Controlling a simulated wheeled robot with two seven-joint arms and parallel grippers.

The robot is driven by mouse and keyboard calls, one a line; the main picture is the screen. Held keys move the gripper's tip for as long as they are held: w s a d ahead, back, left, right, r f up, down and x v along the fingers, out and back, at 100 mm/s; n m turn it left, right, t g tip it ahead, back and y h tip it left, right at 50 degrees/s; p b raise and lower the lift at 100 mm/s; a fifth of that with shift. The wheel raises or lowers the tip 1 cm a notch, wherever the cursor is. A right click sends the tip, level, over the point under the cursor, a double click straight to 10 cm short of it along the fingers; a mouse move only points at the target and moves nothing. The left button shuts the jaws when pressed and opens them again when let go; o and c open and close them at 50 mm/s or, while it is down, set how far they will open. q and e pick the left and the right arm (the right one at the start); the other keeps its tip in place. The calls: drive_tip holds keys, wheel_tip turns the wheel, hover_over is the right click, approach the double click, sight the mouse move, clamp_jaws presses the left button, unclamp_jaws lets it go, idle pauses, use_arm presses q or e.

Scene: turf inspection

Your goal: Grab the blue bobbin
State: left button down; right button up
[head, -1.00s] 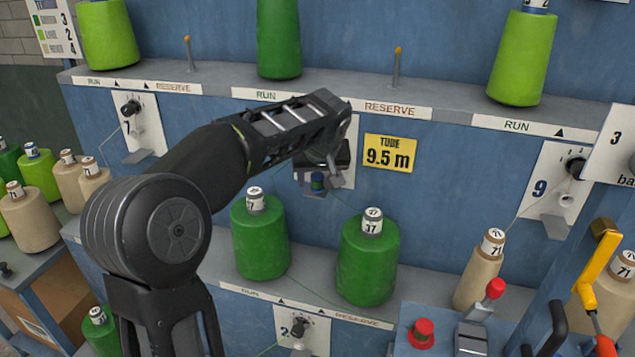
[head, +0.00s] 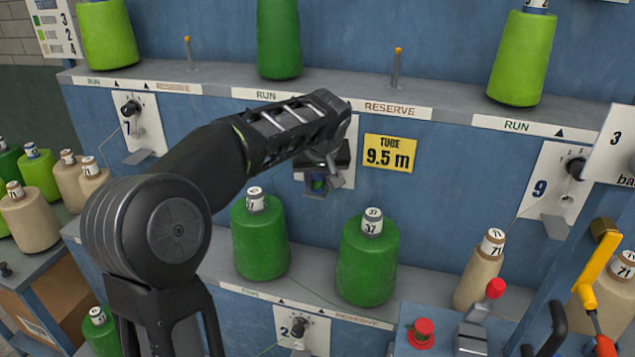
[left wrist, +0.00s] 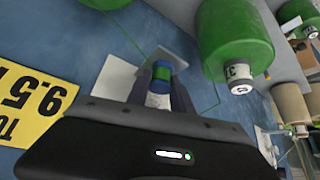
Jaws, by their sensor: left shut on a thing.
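The blue bobbin (head: 318,181) is a small cylinder with a blue end and a green band, in front of the blue panel under the upper shelf. It shows more clearly in the left wrist view (left wrist: 161,70), between the dark fingers. My left gripper (head: 317,187) is shut on the bobbin; in the left wrist view the fingers (left wrist: 157,88) lie on either side of it. A pale plate shows behind the bobbin. My wrist hides part of the fingers in the head view. My right gripper is in neither view.
Two green cones (head: 260,240) and (head: 367,262) stand on the lower shelf below the gripper. A yellow 9.5 m sign (head: 389,153) is right of it. A tan cone (head: 478,275) and a red button (head: 422,333) are at lower right. Green thread runs near the cones.

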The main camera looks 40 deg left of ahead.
use_arm(q)
drive_tip(key=shift+s+d+r+b, duration=0.1)
drive_tip(key=shift+r+b, duration=0.15)
drive_tip(key=shift+b, duration=0.25)
drive_tip(key=s+d+b, duration=0.6)
drive_tip(key=s+d, duration=0.5)
drive_tip(key=s, duration=0.2)
drive_tip(key=shift+s+d, duration=0.15)
drive_tip(key=shift+d, duration=0.25)
